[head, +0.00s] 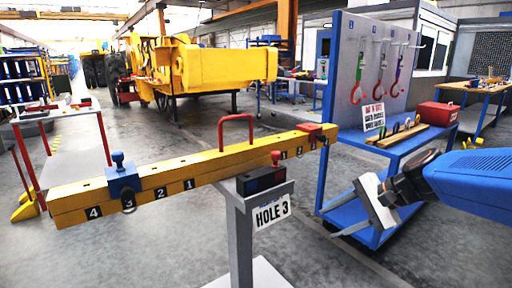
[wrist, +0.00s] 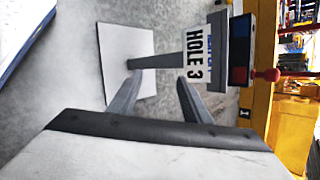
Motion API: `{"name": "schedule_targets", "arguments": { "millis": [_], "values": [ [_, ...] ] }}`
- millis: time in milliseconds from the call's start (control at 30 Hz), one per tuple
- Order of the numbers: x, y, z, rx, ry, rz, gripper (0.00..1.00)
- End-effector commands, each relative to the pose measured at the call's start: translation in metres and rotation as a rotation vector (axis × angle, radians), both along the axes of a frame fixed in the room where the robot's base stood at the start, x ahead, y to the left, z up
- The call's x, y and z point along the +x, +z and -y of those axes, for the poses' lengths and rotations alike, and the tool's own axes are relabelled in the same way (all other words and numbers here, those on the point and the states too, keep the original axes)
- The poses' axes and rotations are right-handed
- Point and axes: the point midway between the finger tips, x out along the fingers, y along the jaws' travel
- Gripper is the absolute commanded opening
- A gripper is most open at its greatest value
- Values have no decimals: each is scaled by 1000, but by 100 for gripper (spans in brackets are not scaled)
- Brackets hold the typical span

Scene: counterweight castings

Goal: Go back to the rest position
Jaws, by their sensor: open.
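My gripper (head: 352,207) is at the right of the head view, open and empty, beside the blue cart. In the wrist view its two fingers (wrist: 158,78) stand apart with nothing between them. A yellow beam (head: 215,163) with numbered marks lies across a grey stand (head: 240,235) bearing a "HOLE 3" sign (head: 271,213), which also shows in the wrist view (wrist: 194,54). A blue block (head: 123,183) sits on the beam by mark 3, and a red block (head: 309,130) near its right end. My gripper is apart from the beam and stand.
The blue cart (head: 410,146) carries a red toolbox (head: 437,114), a small sign (head: 374,116) and a tool panel (head: 350,70). A red-legged table (head: 65,135) stands at left. A yellow machine (head: 225,68) is behind. Grey floor lies open around the stand.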

Motion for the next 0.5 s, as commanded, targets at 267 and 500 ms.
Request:
{"name": "schedule_targets", "arguments": {
  "millis": [267,500],
  "values": [
    [-91,-33,12,-400,315,142,44],
    [-148,-56,45,-736,584,261,44]
  ]
}}
